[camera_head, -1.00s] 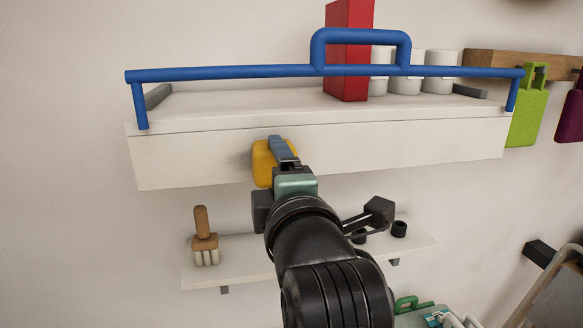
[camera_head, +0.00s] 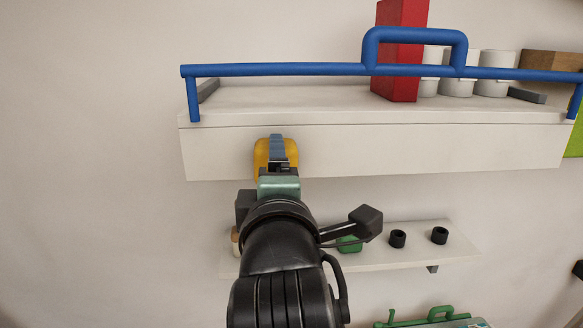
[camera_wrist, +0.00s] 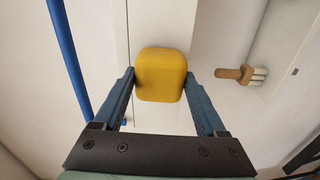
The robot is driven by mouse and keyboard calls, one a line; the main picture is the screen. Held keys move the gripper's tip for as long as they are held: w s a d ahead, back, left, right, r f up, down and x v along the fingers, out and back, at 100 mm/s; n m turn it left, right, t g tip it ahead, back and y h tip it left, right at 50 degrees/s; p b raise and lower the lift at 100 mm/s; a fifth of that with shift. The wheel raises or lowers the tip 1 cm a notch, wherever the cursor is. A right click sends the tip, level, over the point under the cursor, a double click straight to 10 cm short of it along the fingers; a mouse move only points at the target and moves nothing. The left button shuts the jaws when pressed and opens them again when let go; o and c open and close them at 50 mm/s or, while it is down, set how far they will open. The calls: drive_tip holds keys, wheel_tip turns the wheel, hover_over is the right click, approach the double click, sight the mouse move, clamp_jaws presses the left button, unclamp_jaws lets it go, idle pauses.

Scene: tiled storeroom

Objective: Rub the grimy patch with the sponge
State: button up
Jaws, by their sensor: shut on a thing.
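My gripper (camera_head: 277,143) is shut on the yellow sponge (camera_head: 262,152), in front of the white front face of the upper shelf (camera_head: 420,150), left of its middle. In the wrist view the sponge (camera_wrist: 160,75) sits between the two blue-grey fingers, over the white board. It looks close against the face, but I cannot tell whether it touches. No grimy patch shows now; the sponge and gripper may hide it.
A blue rail (camera_head: 270,69) with a raised loop runs along the shelf top. Behind it stand a red box (camera_head: 398,60) and several white jars. A lower shelf (camera_head: 400,256) holds black rings (camera_head: 398,239), a green item (camera_head: 349,244) and a brush (camera_wrist: 240,74).

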drive_tip(key=shift+a, duration=0.6)
drive_tip(key=shift+s, duration=0.1)
drive_tip(key=shift+s, duration=2.85)
drive_tip(key=shift+s, duration=1.5)
